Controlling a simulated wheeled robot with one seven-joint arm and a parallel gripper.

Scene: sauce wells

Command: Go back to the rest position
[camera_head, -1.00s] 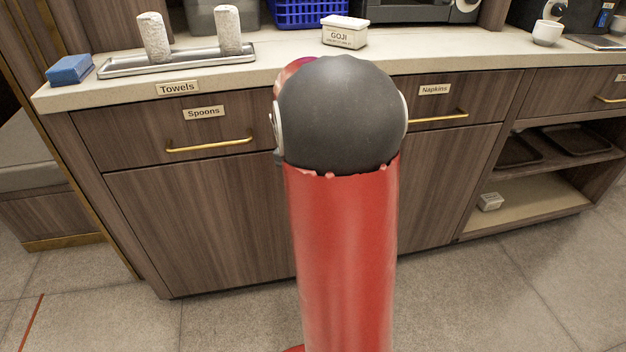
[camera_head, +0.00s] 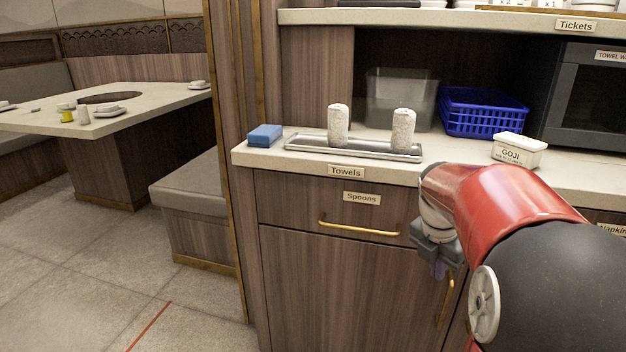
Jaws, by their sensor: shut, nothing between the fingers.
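My gripper (camera_head: 440,268) hangs at the end of my red and black arm, in front of the wooden cabinet and below the counter edge. It points down and is shut with nothing in it. Its fingertips are small and dark in this view. The Spoons drawer (camera_head: 290,208) is closed, to the left of my gripper. On the counter (camera_head: 262,160) above, two rolled white towels (camera_head: 338,125) stand upright on a metal tray (camera_head: 300,144).
A blue sponge (camera_head: 265,135) sits at the counter's left end. A GOJI box (camera_head: 519,150), a blue basket (camera_head: 480,112), a grey bin (camera_head: 400,98) and a towel warmer (camera_head: 590,105) stand further right. A bench (camera_head: 190,195) and dining table (camera_head: 150,95) are left. The floor (camera_head: 90,270) there is clear.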

